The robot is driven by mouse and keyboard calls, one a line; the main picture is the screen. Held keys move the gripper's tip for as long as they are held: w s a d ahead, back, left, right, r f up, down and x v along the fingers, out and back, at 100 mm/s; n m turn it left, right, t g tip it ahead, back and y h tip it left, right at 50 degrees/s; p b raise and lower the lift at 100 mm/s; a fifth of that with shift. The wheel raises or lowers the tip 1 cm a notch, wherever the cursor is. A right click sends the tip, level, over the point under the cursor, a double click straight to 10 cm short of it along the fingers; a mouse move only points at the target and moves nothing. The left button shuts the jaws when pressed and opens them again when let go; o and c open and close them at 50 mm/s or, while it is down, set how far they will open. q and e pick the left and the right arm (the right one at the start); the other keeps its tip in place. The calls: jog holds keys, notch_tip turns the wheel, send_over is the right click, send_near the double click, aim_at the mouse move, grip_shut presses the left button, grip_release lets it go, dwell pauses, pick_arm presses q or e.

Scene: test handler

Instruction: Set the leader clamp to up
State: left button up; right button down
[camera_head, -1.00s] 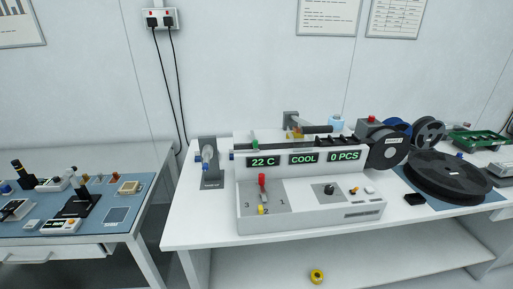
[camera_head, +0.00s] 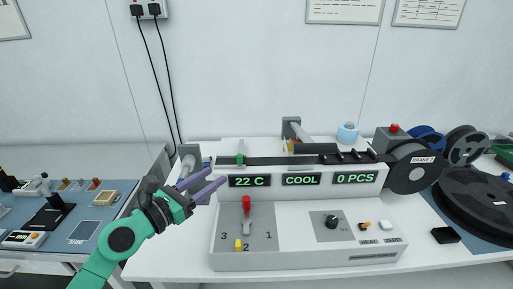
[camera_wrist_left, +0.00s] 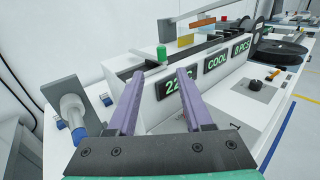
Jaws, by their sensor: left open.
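The test handler (camera_head: 300,250) is a white machine with a dark track along its top. A small upright green piece (camera_head: 240,160) stands at the track's left end; it may be the leader clamp, but no label shows this. It also appears in the left wrist view (camera_wrist_left: 162,53), beyond and between the finger tips. My left gripper (camera_head: 219,172), with purple fingers, is open and empty at the machine's left end, just left of the 22 C display. The green piece is apart from the fingers in the wrist view. My right gripper is not in view.
A grey bracket with a spool holder (camera_wrist_left: 70,105) stands left of the machine. A red-topped lever (camera_head: 246,205) and a yellow knob (camera_head: 238,244) are on the front panel. Reels (camera_head: 412,170) stand at the right. A second bench (camera_head: 60,262) is at the left.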

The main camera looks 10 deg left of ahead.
aim_at(240, 156)
pick_arm(q)
jog(key=p+x, duration=0.1)
jog(key=x, duration=0.2)
jog(key=r+p+x, duration=0.1)
jog(key=x, duration=0.3)
jog(key=p+x, duration=0.1)
jog(key=x, duration=0.3)
jog(key=shift+s+d+r, duration=0.1)
jog(key=shift+d+r, duration=0.05)
jog(key=shift+r, duration=0.05)
jog(key=shift+s, duration=0.1)
jog(key=shift+c, duration=0.3)
grip_shut()
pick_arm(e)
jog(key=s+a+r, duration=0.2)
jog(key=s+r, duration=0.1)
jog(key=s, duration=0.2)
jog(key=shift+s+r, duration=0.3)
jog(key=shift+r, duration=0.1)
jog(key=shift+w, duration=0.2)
